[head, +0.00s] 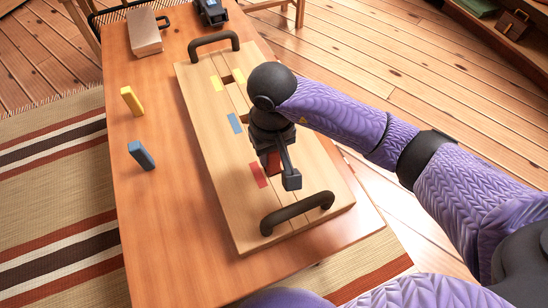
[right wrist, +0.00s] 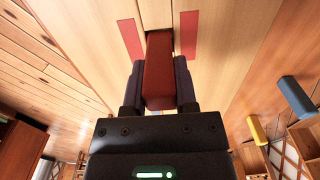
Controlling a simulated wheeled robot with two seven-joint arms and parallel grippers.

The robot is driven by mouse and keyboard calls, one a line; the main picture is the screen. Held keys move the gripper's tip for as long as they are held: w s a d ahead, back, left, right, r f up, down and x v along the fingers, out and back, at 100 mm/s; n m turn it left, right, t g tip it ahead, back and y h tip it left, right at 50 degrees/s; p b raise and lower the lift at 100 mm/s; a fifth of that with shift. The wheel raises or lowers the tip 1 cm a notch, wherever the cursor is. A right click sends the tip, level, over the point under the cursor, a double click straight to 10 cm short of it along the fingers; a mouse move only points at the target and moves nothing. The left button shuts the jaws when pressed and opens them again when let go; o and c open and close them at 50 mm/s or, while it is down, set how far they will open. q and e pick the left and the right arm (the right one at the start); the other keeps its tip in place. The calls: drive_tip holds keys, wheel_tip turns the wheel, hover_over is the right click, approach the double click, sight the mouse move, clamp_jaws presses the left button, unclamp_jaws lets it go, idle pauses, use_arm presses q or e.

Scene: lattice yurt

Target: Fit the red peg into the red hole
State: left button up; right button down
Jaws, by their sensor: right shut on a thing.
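My right gripper (head: 279,168) is shut on the red peg (right wrist: 158,72), which lies between its two fingers in the right wrist view. In the head view only a little of the red peg (head: 273,161) shows. The gripper is over the near part of the wooden board (head: 222,190). Red marks (right wrist: 130,38) (right wrist: 188,34) flank the red hole's place, and the peg's far end is between them. A narrow dark gap shows beside the peg. I cannot tell whether the peg has entered the hole. My left gripper is not in view.
The board has dark handles (head: 214,42) (head: 297,212) at both ends, plus yellow (head: 217,83) and blue (head: 235,123) marks. A yellow peg (head: 132,101) and a blue peg (head: 141,154) stand on the table (head: 165,215) left of it. A tan box (head: 144,32) is farther back.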

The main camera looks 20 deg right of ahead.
wheel_tip(320, 180, down, 3)
drive_tip(key=shift+r+b, duration=0.15)
drive_tip(key=shift+b, duration=0.35)
drive_tip(key=shift+r, duration=0.2)
drive_tip(key=shift+f, duration=0.15)
drive_tip(key=c, duration=0.7)
unclamp_jaws()
drive_tip(key=shift+o, duration=1.5)
wheel_tip(320, 180, up, 12)
drive_tip(key=p, duration=0.7)
drive_tip(key=shift+r, duration=0.25)
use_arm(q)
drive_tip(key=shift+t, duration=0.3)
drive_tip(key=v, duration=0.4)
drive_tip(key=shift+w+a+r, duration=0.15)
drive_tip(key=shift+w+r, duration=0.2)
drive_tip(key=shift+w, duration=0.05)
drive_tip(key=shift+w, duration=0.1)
use_arm(e)
drive_tip(key=shift+f, duration=0.1)
